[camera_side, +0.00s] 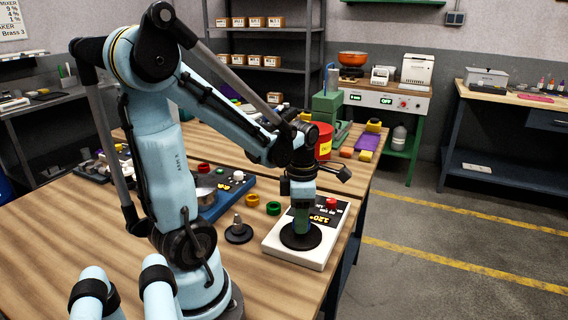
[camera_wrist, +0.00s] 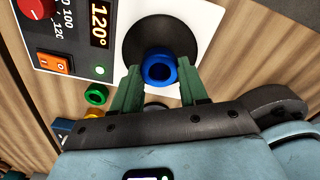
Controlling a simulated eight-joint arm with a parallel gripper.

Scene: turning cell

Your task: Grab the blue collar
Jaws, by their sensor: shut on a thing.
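The blue collar (camera_wrist: 150,59) is between the green fingers of my gripper (camera_wrist: 159,70) in the wrist view, its hole facing the camera. The fingers are shut on its left and right sides. Behind it is the round black plate (camera_wrist: 134,38) of a white heater. In the side view my gripper (camera_side: 302,224) points straight down at the black plate (camera_side: 314,242) on the white heater (camera_side: 285,251). The fingers hide the collar there. I cannot tell whether the collar touches the plate or is just above it.
The heater's display (camera_wrist: 99,22) reads 120°, beside a red knob (camera_wrist: 37,7) and an orange switch (camera_wrist: 54,63).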

